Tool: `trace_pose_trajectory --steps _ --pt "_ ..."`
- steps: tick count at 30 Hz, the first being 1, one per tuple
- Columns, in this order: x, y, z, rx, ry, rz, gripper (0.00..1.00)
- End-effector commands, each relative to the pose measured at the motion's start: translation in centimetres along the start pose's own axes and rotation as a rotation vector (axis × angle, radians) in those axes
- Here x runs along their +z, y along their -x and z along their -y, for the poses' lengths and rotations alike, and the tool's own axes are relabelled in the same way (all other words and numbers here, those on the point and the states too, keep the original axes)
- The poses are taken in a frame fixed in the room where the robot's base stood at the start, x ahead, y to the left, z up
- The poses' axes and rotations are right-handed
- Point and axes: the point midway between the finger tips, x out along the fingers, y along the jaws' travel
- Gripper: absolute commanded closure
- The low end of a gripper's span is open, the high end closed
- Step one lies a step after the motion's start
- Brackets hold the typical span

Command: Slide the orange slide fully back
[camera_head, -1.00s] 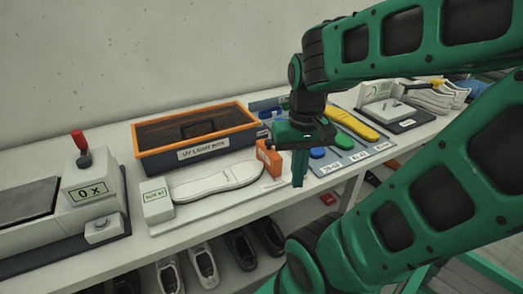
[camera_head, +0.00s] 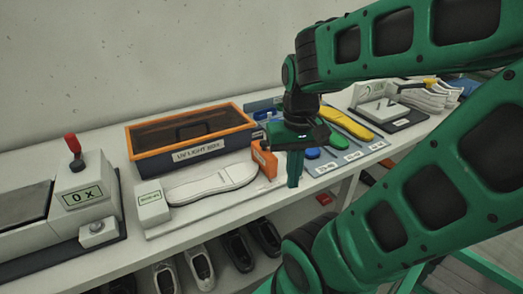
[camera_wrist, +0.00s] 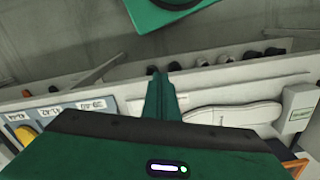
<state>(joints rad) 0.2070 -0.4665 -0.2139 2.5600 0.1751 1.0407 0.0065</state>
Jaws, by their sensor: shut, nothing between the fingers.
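The orange slide (camera_head: 264,160) is a small upright block at the right end of the measuring board (camera_head: 262,193), in the head view. A white shoe sole (camera_head: 212,182) lies flat on the board, between the slide and a white end block with a label (camera_head: 152,205) at the left. It also shows in the wrist view (camera_wrist: 235,113). My gripper (camera_head: 294,183) is shut and empty, pointing down just right of the slide. I cannot tell if they touch. In the wrist view my fingers (camera_wrist: 163,70) are together, and the slide is hidden there.
An orange-rimmed UV light box (camera_head: 190,148) stands behind the board. Right of my gripper lies a grey tray (camera_head: 350,155) with blue, green and yellow pieces. A counter device with a red lever (camera_head: 83,180) stands at the left. Shoes (camera_head: 201,264) sit on the shelf below.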

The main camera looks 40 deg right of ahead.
Motion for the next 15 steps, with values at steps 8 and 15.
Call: trace_pose_trajectory --steps 8,15 --pt "-1.9 2.9 0.0 -0.010 -0.073 -0.014 0.60" --pt "-10.3 9.4 2.3 -0.010 -0.309 -0.015 0.60"
